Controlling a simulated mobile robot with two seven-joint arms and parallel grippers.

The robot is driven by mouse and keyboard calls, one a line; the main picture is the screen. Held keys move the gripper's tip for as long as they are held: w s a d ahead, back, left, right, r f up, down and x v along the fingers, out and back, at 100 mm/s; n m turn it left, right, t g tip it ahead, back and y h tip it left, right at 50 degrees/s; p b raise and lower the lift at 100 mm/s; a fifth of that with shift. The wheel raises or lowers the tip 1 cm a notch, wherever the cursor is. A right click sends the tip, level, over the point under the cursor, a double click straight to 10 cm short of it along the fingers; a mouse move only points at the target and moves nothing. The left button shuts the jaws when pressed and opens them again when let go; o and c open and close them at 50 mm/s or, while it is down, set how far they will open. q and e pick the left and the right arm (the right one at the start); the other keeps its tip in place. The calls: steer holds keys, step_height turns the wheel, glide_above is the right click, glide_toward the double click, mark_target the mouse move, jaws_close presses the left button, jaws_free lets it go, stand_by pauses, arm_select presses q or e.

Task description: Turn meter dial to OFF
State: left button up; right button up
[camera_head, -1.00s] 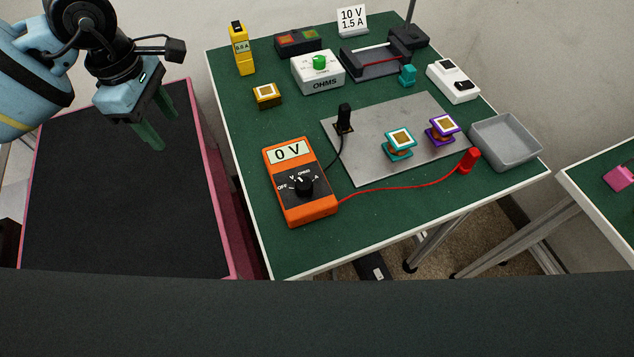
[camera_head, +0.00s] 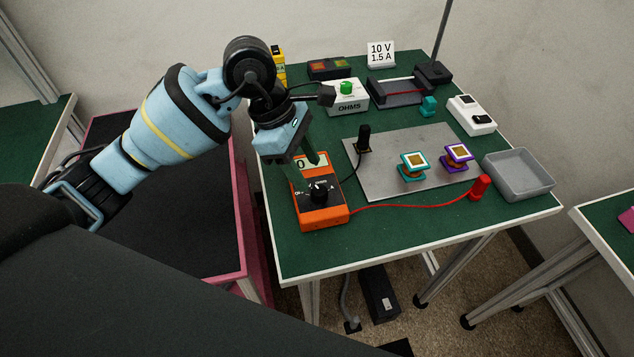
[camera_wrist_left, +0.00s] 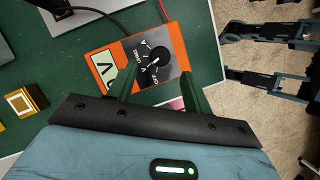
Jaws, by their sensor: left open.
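The orange meter (camera_head: 322,213) lies on the green table near its front left corner. Its black dial (camera_head: 320,190) sits on a dark face, and the display partly shows behind my gripper. My left gripper (camera_head: 308,179) is open and empty, above the meter with fingers pointing down toward the dial. In the left wrist view the meter (camera_wrist_left: 112,50) shows its dial (camera_wrist_left: 159,56) just beyond the gap between the green fingers (camera_wrist_left: 169,85). The dial's white pointer mark shows, but I cannot tell exactly which label it points at. My right gripper is not seen.
A black plug (camera_head: 364,139) and a red plug (camera_head: 480,187) are wired to the meter. A grey plate (camera_head: 385,180) holds teal (camera_head: 413,167) and purple (camera_head: 457,157) parts. A grey tray (camera_head: 519,175) is at right.

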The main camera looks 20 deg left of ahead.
mark_target(319, 190)
arm_select(q)
steer(key=x, duration=0.4)
steer(key=shift+d+f, duration=0.3)
steer(key=shift+f, duration=0.35)
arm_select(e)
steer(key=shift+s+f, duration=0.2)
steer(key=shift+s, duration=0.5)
arm_select(q)
steer(key=shift+c, duration=0.2)
